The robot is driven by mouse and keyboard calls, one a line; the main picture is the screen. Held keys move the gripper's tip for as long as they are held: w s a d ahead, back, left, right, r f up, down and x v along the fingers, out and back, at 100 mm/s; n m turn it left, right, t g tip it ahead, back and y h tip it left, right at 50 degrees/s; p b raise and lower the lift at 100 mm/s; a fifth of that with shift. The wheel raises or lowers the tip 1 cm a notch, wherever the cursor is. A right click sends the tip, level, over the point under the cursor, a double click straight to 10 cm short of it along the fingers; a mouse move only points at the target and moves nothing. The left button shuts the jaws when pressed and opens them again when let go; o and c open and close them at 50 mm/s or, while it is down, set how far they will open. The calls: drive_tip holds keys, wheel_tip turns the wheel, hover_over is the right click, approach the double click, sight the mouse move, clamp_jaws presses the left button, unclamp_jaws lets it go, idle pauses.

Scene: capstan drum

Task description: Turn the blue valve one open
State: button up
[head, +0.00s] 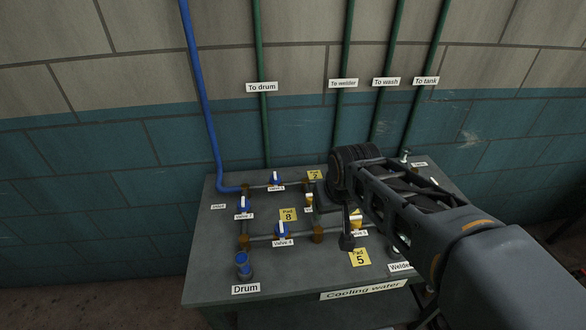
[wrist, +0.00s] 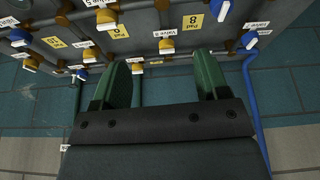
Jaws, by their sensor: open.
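Blue valves with white handles sit on the pipework of the grey table. Another blue valve (head: 242,205) is at the left, also in the wrist view (wrist: 249,40). Valve 4 (head: 282,230) is blue, towards the front. My gripper (wrist: 163,72) is open and empty, its green fingers apart.
The grey table (head: 215,282) also bears a blue-topped drum outlet (head: 243,265) and yellow pad signs (head: 288,214). Yellow valves (wrist: 106,18) stand among the pipes. A blue pipe (head: 203,90) and green pipes (head: 260,55) rise along the wall. My arm covers the table's right side.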

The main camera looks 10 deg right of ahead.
drive_tip(key=w+a+n, duration=0.1)
drive_tip(key=w+a, duration=0.2)
drive_tip(key=w, duration=0.4)
drive_tip(key=w+a, duration=0.3)
drive_tip(key=w, duration=0.4)
approach(275, 176)
drive_tip(key=shift+n+t, duration=0.3)
drive_tip(key=shift+n, duration=0.1)
drive_tip(key=p+x, duration=0.1)
drive_tip(key=x, duration=0.8)
drive_tip(key=shift+s+f, duration=0.1)
drive_tip(key=shift+s, duration=0.05)
drive_tip(key=shift+w+f, duration=0.25)
drive_tip(key=shift+f, duration=0.3)
drive_tip(key=c, duration=0.9)
